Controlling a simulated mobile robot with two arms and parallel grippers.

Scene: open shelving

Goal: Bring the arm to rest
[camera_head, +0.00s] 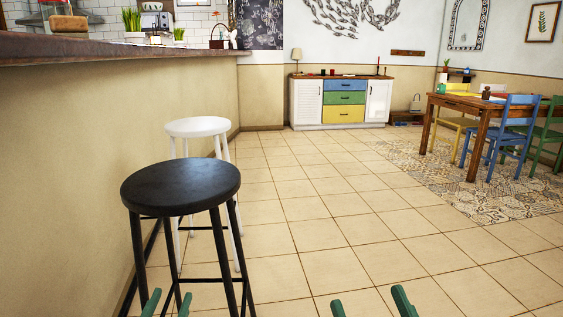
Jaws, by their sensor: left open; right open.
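My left gripper (168,303) shows at the bottom edge, left of centre. Only the tips of its two green fingers are in view, spread apart with nothing seen between them. They appear in front of the legs of the black stool. My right gripper (370,303) shows at the bottom edge, right of centre. Its two green fingers are apart and empty, over bare floor in the picture. The rest of both arms is out of view.
A black stool (181,186) and a white stool (197,127) stand beside the counter (120,47) on the left. A wooden table (474,104) with a blue chair (512,127) stands at right. A cabinet (307,101) is at the back. The tiled floor (330,220) between is clear.

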